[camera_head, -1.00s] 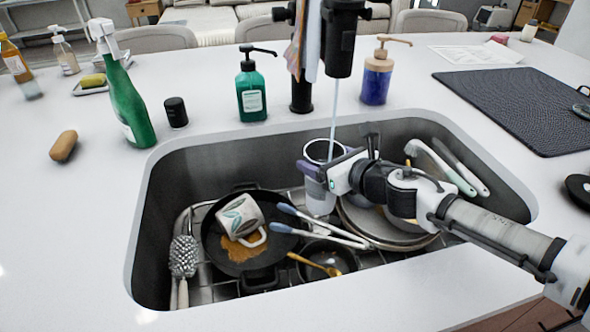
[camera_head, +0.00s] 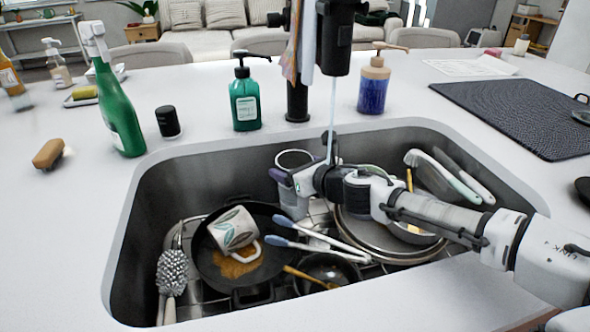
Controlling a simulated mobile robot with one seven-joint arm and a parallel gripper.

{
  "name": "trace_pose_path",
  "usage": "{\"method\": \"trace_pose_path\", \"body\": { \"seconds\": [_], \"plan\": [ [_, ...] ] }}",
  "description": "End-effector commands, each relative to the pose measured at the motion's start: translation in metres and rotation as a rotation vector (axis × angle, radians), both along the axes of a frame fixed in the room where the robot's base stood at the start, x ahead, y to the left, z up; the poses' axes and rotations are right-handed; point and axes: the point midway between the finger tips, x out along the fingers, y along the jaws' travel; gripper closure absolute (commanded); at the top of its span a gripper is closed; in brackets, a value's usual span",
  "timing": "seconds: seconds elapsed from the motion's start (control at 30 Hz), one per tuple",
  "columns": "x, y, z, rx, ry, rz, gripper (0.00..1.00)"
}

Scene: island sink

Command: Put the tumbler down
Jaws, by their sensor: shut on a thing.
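The tumbler (camera_head: 294,160) is a pale cup with a dark inside, upright within the sink near its back wall. My gripper (camera_head: 286,180) is shut on its side, coming from the right. The gripper and wrist hide part of the tumbler's right side. Its base is low in the sink, but I cannot tell whether it touches the rack or hangs just above it. The water stream (camera_head: 332,120) from the black faucet (camera_head: 338,40) falls just right of the tumbler, onto or behind my wrist.
In the sink (camera_head: 150,215), a black pan (camera_head: 210,262) holds a patterned mug (camera_head: 234,230). Tongs (camera_head: 315,246), a small pan (camera_head: 330,268), stacked plates (camera_head: 375,238) and a brush (camera_head: 172,270) lie around it. Bottles stand behind the rim. The dark mat (camera_head: 520,112) lies right.

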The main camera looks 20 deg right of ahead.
Motion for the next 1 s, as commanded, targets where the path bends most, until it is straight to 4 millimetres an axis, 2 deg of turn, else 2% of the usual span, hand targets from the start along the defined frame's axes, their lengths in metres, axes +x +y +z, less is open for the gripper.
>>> {"method": "trace_pose_path", "body": {
  "seconds": [0.2,0.23,0.37,0.73,0.87,1.0],
  "plan": [
    [0.000,0.000,-0.004,0.001,-0.001,0.000,0.78],
    [0.000,0.000,-0.003,0.002,0.001,-0.001,0.20],
    [0.000,0.000,-0.003,0.001,0.000,0.000,0.03],
    [0.000,0.000,0.003,-0.001,0.000,0.000,0.02],
    [-0.014,-0.008,0.005,0.000,0.000,-0.005,0.02],
    [-0.039,-0.018,0.013,-0.002,0.000,-0.005,0.02]
  ]
}}
